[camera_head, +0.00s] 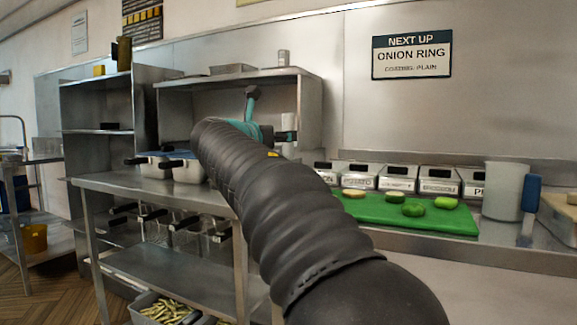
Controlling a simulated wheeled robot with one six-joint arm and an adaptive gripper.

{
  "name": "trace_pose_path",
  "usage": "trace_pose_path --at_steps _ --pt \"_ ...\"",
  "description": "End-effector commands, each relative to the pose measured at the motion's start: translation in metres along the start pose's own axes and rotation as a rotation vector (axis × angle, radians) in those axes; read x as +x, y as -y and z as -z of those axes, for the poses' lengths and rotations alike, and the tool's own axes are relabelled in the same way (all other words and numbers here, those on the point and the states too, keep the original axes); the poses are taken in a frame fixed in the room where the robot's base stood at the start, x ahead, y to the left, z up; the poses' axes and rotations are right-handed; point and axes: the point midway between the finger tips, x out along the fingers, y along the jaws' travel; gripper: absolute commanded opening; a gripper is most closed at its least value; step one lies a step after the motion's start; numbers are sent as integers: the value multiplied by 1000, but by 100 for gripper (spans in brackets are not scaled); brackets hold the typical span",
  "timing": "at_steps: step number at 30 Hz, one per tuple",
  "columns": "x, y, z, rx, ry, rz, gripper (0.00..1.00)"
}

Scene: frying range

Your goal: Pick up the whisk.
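I cannot make out a whisk in this view. A blue-handled tool (532,194) stands upright at the right beside a grey cylindrical container (503,190); its lower end is too unclear to name. My arm, in a black ribbed sleeve, reaches from the bottom right up to the middle left. Teal and black parts show at its far end, in front of the steel shelf unit. My gripper's fingers cannot be made out there, and the sleeve hides part of that area.
A green board (450,221) with several green and pale slices lies on the right counter. Labelled steel bins (398,179) line the wall behind it. A steel rack (125,185) holds fry baskets at the left. A tray of fries (165,309) sits low down.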

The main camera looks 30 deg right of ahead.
Motion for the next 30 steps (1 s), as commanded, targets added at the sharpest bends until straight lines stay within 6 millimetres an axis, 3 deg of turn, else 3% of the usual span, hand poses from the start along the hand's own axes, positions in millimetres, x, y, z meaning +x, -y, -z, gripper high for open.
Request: trace_pose_path --at_steps 10,18,19,24,26,30 --pt "43 1 -2 -1 -2 2 57" --pt "49 1 -3 0 0 -1 57" --pt "49 1 -3 0 0 -1 55" --pt "48 1 -2 0 -1 -1 12" --pt "48 1 -2 0 -1 -1 0" --pt "48 1 -3 0 0 -1 0"
